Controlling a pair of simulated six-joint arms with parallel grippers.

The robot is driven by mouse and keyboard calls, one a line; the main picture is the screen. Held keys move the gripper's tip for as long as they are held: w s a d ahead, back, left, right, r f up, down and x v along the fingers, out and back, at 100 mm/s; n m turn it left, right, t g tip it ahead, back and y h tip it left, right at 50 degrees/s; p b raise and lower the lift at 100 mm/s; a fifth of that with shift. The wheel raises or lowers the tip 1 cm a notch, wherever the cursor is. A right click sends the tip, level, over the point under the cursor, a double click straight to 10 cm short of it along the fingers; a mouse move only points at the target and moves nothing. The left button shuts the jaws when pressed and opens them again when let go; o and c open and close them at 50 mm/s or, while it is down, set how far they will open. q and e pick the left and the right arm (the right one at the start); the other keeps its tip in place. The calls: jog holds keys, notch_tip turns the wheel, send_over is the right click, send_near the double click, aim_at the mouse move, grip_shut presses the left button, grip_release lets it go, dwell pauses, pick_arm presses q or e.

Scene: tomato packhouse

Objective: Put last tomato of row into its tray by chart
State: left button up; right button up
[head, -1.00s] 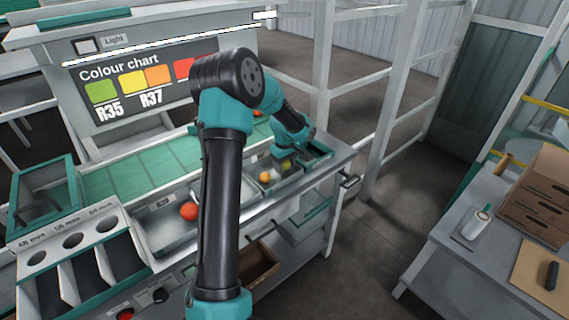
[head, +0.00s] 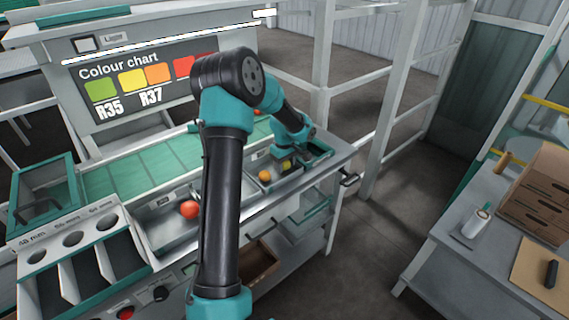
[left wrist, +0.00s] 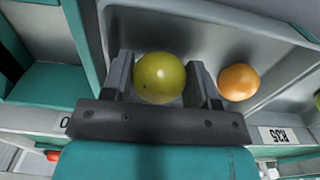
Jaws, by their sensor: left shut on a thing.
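My left gripper (left wrist: 163,76) is shut on a yellow-green tomato (left wrist: 160,77), with one finger on each side of it. In the head view the gripper (head: 287,160) is at the right end of the bench, and the held tomato (head: 286,163) shows small below it. An orange tomato (head: 264,176) lies in a grey tray just left of it; in the left wrist view it is right of the fingers (left wrist: 238,82). I cannot tell whether the held tomato touches the tray floor. The colour chart (head: 140,80) stands behind the bench. My right gripper is not in view.
A red tomato (head: 190,210) lies in another grey tray (head: 160,231) to the left. A green tomato (left wrist: 318,101) shows at the wrist view's right edge, near a label (left wrist: 278,135). Sizing slots (head: 75,275) are front left. A side table with a cardboard box (head: 535,200) stands right.

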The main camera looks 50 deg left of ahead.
pick_arm(q)
jog(key=shift+f, duration=0.25)
jog(key=o, duration=0.8)
jog(key=c, duration=0.3)
jog(key=shift+c, duration=0.2)
jog(key=shift+r, duration=0.1)
jog(key=shift+r, duration=3.4)
